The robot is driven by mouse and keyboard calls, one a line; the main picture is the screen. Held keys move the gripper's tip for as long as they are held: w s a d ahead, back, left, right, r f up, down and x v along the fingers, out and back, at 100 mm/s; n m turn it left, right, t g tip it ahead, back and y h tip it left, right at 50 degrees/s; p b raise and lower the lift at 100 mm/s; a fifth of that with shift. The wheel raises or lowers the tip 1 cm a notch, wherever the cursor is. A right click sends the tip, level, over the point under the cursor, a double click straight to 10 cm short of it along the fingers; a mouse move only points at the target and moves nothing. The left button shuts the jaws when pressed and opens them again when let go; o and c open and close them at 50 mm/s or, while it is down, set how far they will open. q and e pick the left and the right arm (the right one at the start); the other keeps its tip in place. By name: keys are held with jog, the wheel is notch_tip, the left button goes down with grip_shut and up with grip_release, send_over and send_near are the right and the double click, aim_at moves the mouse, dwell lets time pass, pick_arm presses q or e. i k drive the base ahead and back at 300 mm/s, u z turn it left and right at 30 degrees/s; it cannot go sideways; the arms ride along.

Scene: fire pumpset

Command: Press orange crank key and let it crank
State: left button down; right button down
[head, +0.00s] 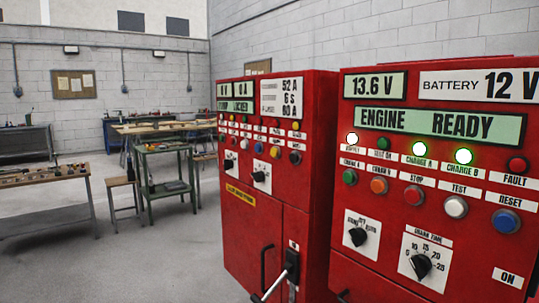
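The orange button (379,186) is on the near red control panel (385,270), in the row below the indicator lamps. A small label above it seems to read CRANK with a letter too small to be sure of. A green button (350,177) is to its left and a red button (414,195) to its right. The display (438,125) above reads ENGINE READY. Neither of my grippers is in view, and nothing covers the orange button.
A white button (455,207), a blue button (506,222) and two black rotary knobs (421,265) share the panel. A second red cabinet (240,230) with a lever handle (291,268) stands to its left. Workbenches (40,190) and open floor lie farther left.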

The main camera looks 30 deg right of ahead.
aim_at(377, 186)
jog(key=z, duration=2)
